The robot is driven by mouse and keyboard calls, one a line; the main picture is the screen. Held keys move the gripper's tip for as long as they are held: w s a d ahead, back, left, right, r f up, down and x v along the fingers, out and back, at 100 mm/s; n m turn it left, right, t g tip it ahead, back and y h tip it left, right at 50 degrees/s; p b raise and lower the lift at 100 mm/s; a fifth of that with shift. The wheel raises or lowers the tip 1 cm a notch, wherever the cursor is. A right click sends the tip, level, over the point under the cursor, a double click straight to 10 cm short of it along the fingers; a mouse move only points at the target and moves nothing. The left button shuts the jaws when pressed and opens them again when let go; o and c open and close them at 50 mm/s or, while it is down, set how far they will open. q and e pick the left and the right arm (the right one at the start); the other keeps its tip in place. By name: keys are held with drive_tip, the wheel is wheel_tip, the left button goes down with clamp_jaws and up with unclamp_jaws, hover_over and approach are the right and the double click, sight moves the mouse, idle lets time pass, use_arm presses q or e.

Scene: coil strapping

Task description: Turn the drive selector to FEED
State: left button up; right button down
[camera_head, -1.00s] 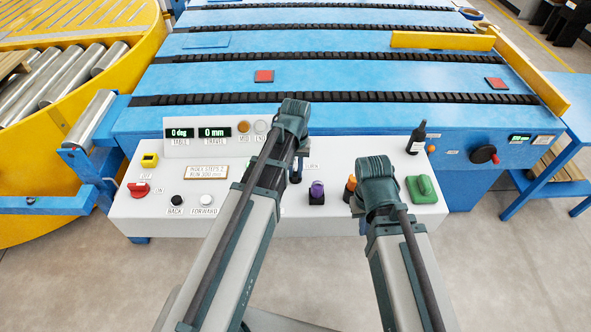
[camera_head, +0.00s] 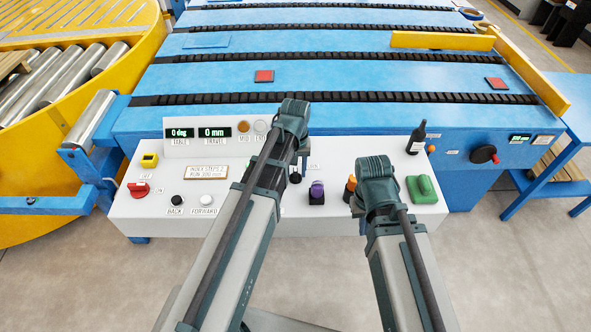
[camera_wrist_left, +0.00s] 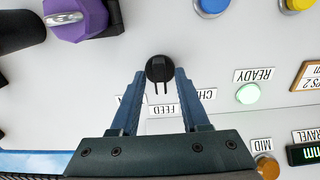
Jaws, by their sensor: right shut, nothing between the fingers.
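The drive selector is a round black knob (camera_wrist_left: 160,69) in the left wrist view. My right gripper (camera_head: 356,206) is shut and empty, low over the panel's right part.
A purple-topped control (camera_head: 317,192) stands right of the left gripper, and it shows in the left wrist view (camera_wrist_left: 75,18). The READY lamp (camera_wrist_left: 247,94) glows green.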

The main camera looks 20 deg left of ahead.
sight(296, 173)
idle(0.3)
use_arm(q)
wheel_tip(296, 173, up, 14)
drive_tip(key=p, duration=1.4)
drive_tip(key=shift+s+f, duration=0.1)
drive_tip(key=shift+f, duration=0.05)
drive_tip(key=s+d+f+m+y+b, duration=0.1)
drive_tip(key=s+d+f+m+b, duration=0.1)
drive_tip(key=s+d+m, duration=0.5)
drive_tip(key=s+d, duration=0.3)
drive_tip(key=s, duration=0.4)
drive_tip(key=shift+d, duration=0.2)
drive_tip(key=shift+a, duration=0.1)
